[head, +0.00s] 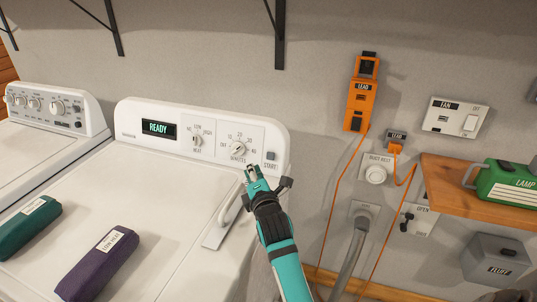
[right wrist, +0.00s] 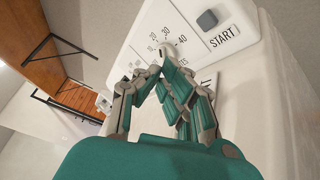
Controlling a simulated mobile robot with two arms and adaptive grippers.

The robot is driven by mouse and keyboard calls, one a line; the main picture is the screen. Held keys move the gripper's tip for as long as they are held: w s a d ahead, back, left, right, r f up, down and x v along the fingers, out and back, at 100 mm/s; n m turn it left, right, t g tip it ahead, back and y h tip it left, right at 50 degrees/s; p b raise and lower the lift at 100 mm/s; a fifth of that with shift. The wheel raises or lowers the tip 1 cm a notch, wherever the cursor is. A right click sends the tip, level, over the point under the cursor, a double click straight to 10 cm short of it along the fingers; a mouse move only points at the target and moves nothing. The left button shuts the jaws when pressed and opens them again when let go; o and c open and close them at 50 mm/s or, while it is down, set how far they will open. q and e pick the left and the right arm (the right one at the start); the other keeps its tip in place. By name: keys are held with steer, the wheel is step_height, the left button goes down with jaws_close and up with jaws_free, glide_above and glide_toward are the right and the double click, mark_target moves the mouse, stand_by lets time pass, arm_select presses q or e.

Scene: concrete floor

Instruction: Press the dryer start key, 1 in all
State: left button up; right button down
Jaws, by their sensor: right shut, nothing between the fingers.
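The white dryer (head: 150,190) stands at the wall, its display (head: 159,128) reading READY. Its start key (head: 270,156) is a small grey square above the word START at the right end of the panel. In the right wrist view the key (right wrist: 207,19) is near the top, apart from the fingers. My right gripper (head: 252,172) is shut and empty, its fingertips just below and left of the key in the head view. In the right wrist view the fingertips (right wrist: 158,72) overlap the panel near a dial. My left gripper is not in view.
A second machine (head: 55,108) stands to the left. An orange device (head: 361,97) with a hanging cord is on the wall.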

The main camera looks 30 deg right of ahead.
mark_target(271, 156)
steer(key=w+d+b, duration=0.1)
steer(key=w+d+f+b, duration=0.1)
steer(key=w+d+b, duration=0.1)
steer(key=w+d+f+b, duration=0.1)
steer(key=d, duration=0.1)
steer(key=shift+w+d+f, duration=0.1)
steer(key=shift+w+f, duration=0.1)
steer(key=shift+w, duration=0.1)
steer(key=shift+w+d+f+b, duration=0.15)
steer(key=shift+w+d+b, duration=0.2)
steer(key=shift+d+b, duration=0.05)
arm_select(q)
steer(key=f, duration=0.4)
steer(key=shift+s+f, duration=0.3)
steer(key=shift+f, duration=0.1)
arm_select(e)
steer(key=shift+w+d, duration=0.1)
steer(key=shift+d, duration=0.05)
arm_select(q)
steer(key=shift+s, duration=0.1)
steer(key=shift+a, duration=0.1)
arm_select(e)
steer(key=shift+w+d+f, duration=0.15)
steer(key=shift+w+d, duration=0.1)
steer(key=shift+d, duration=0.05)
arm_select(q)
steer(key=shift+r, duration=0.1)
